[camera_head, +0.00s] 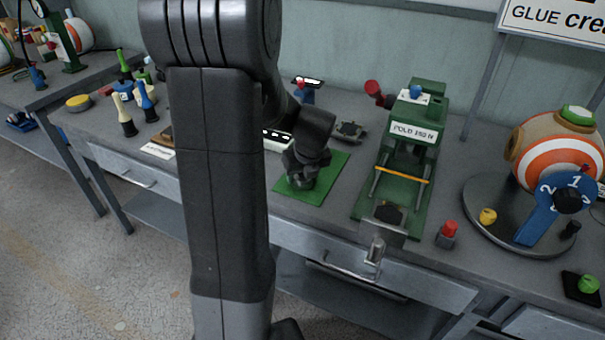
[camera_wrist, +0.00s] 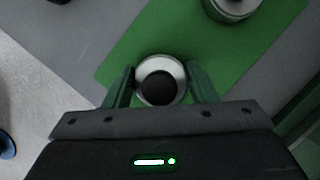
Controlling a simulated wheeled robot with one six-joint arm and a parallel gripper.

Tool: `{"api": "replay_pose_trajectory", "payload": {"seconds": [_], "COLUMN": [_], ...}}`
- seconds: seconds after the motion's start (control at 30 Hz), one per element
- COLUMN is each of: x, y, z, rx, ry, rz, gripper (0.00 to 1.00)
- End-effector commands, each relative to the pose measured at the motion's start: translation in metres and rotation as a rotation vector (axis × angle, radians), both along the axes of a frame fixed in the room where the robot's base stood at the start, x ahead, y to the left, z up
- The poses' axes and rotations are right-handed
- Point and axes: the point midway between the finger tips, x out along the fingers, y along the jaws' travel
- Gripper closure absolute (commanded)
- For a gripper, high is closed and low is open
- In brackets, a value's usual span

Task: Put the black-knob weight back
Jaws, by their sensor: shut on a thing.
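The black-knob weight (camera_wrist: 160,82) is a round silvery body with a black knob on top, seen from above in the wrist view. My gripper (camera_wrist: 160,86) is shut on it, one green finger on each side. The weight is over the green mat (camera_wrist: 135,50); I cannot tell whether it touches the mat. In the head view my gripper (camera_head: 305,165) is low over the green mat (camera_head: 325,178), and the weight is mostly hidden by it. Another round metal weight (camera_wrist: 232,8) is partly in view at the top of the wrist view, on the mat.
The green press (camera_head: 410,150), labelled for holding, stands right of the mat. A red button (camera_head: 450,229) and a turntable (camera_head: 480,215) with an orange-striped ball lie further right. Colored pegs (camera_head: 125,115) stand left of my arm. Free table shows around the mat.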

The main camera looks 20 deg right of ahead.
Motion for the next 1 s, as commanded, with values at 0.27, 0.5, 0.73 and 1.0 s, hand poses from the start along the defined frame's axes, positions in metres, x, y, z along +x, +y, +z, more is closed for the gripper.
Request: {"api": "replay_pose_trajectory", "payload": {"seconds": [0.27, 0.5, 0.73, 1.0], "x": [0.0, 0.0, -0.009, -0.03], "y": [0.0, 0.0, 0.0, 0.002], "z": [-0.002, -0.001, 0.025, 0.077], "rx": [0.0, 0.0, -0.002, -0.002], "ry": [0.001, 0.0, -0.003, -0.004], "rz": [0.0, 0.0, -0.002, -0.002], "gripper": [0.27, 0.27, 0.27, 0.27]}}
